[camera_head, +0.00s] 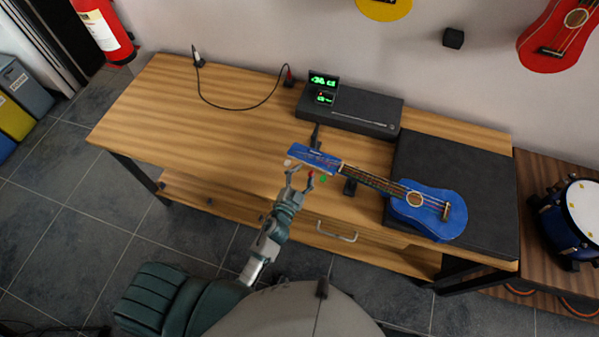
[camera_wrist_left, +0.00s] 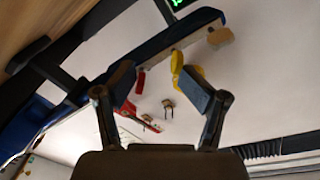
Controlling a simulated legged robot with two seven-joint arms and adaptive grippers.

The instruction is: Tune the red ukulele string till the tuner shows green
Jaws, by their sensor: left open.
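The blue ukulele (camera_head: 429,209) lies with its body on a dark pad and its neck to the left. Its headstock (camera_head: 315,158) carries coloured pegs, including a red peg (camera_head: 311,173) and a green peg (camera_head: 323,179). My left gripper (camera_head: 298,180) is open just in front of the headstock. In the left wrist view, its fingers (camera_wrist_left: 157,88) stand apart below the headstock; the red peg (camera_wrist_left: 140,82) is near the left finger and a yellow peg (camera_wrist_left: 177,62) near the right one. Contact is unclear. The tuner display (camera_head: 323,82) shows small green characters, too small to read.
A dark flat box (camera_head: 351,111) stands behind the headstock. A dark pad (camera_head: 490,190) covers the table's right part. A cable (camera_head: 235,108) lies at the back left; the wooden table (camera_head: 190,120) is otherwise clear on the left. A blue drum (camera_head: 575,220) stands at the right.

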